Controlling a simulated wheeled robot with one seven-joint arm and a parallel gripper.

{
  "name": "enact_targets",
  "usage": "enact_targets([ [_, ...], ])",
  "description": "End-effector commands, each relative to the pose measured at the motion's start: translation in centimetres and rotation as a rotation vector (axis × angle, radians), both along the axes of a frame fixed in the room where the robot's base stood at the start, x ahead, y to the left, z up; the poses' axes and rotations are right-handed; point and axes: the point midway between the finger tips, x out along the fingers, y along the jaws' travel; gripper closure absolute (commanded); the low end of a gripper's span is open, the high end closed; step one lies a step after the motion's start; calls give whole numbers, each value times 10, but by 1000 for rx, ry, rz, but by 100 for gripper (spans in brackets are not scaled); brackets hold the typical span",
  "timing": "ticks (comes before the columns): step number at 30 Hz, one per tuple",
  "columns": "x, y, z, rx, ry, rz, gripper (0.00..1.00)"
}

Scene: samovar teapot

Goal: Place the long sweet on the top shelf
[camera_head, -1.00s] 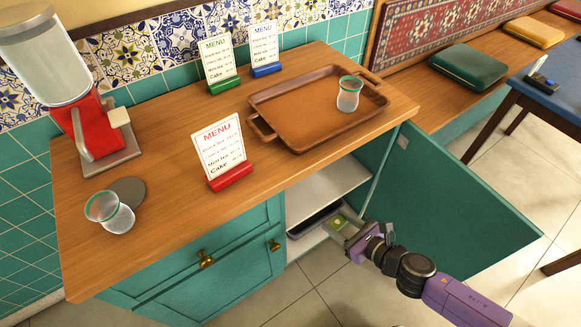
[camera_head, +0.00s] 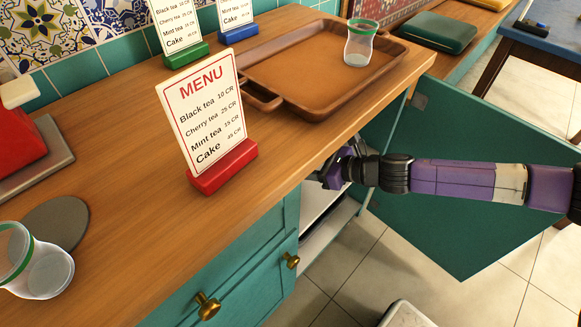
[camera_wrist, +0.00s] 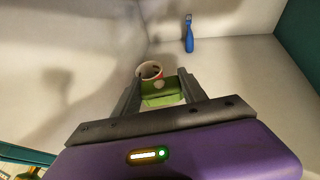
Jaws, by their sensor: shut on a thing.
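In the wrist view my gripper (camera_wrist: 160,92) is shut on a small green packet (camera_wrist: 160,92), the only thing here that could be the long sweet. Its full length cannot be told, as the fingers cover its sides. The packet is inside the pale cabinet, above a whitish shelf surface (camera_wrist: 235,85). In the head view my gripper (camera_head: 330,176) is at the cabinet opening under the counter edge, partly hidden, and the packet is out of sight there.
A red and white cup (camera_wrist: 149,71) stands just beyond the packet, with a blue object (camera_wrist: 189,35) farther back. The teal door (camera_head: 460,215) is open to the right. The wooden counter (camera_head: 130,250) above carries a tray (camera_head: 290,75), a red-based menu (camera_head: 212,125) and glasses.

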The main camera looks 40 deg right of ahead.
Motion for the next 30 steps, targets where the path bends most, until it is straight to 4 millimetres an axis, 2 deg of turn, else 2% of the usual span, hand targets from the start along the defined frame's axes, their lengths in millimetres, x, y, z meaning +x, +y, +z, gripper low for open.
enact_targets([
  [1, 0, 1, -14, 3, 1, -1, 96],
  [6, 0, 0, -44, 2, 1, -2, 96],
  [14, -1, 1, -63, 1, 2, -1, 96],
  [19, -1, 1, -88, 3, 2, -2, 96],
  [21, -1, 0, -92, 1, 2, -1, 96],
  [30, -1, 0, -92, 1, 1, 0, 96],
])
